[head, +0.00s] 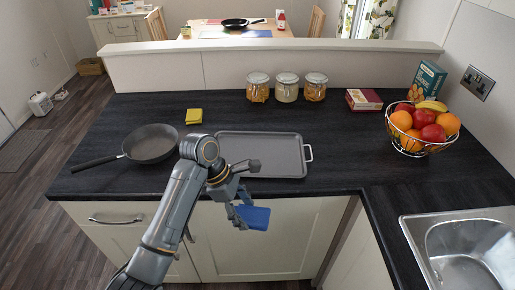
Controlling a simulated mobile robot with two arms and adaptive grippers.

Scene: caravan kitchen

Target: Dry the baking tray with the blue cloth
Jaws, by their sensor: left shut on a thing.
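A grey baking tray (277,147) lies flat on the dark countertop, with a light handle at its right end. My left gripper (241,214) is shut on the blue cloth (255,217). It holds the cloth in front of the counter's front edge, lower in the picture than the tray and apart from it. My left arm covers the tray's front left corner. My right gripper is not in view.
A frying pan (151,144) and a yellow cloth (194,116) are left of the tray. Jars (287,88) stand behind it. A fruit basket (410,147), boxes (364,99) and a sink (470,250) are to the right. Bare counter surrounds the tray.

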